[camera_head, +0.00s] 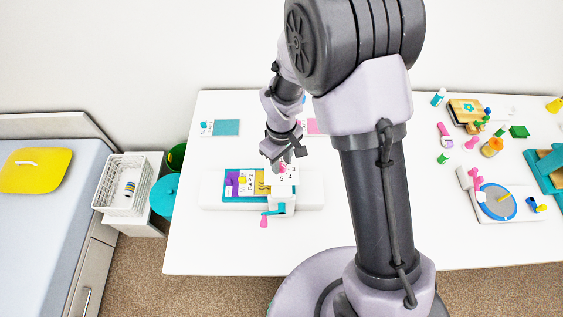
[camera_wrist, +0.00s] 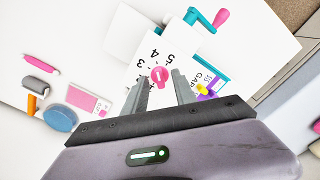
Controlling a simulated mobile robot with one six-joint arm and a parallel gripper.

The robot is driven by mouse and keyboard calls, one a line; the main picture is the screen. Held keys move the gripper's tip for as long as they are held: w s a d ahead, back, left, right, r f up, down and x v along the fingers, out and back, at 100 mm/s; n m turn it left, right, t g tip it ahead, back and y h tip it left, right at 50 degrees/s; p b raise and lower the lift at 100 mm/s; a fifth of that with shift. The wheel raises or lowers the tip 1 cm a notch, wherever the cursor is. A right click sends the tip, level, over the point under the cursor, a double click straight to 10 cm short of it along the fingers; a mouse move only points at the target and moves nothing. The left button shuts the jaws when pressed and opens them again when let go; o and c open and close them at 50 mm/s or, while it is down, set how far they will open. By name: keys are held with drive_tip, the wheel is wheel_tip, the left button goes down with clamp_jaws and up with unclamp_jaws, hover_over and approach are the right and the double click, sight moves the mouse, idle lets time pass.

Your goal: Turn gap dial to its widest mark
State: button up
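The gap dial is a small pink knob (camera_wrist: 159,74) on a white plate printed with black numbers, of which 5, 4 and 3 show in the wrist view. My gripper (camera_wrist: 160,84) points down at it with its two grey fingers apart. The knob appears between the fingertips, and I cannot tell whether they touch it. In the head view my gripper (camera_head: 284,158) is just above the white machine (camera_head: 310,197) that bears the dial. The dial's pointer mark is too small to read.
A teal crank with a pink handle (camera_head: 264,221) sticks out from the machine's front. A panel marked "GAP" with purple and yellow parts (camera_head: 243,183) lies left of the dial. A blue round mat (camera_head: 495,202) and several craft items are to the right.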

drive_tip(key=shift+f, duration=0.2)
drive_tip(key=shift+c, duration=0.2)
clamp_jaws()
drive_tip(key=m+b, duration=0.2)
drive_tip(key=m, duration=0.1)
drive_tip(key=shift+m, duration=0.4)
drive_tip(key=m+b, duration=0.2)
drive_tip(key=m, duration=0.2)
drive_tip(key=shift+m, duration=0.7)
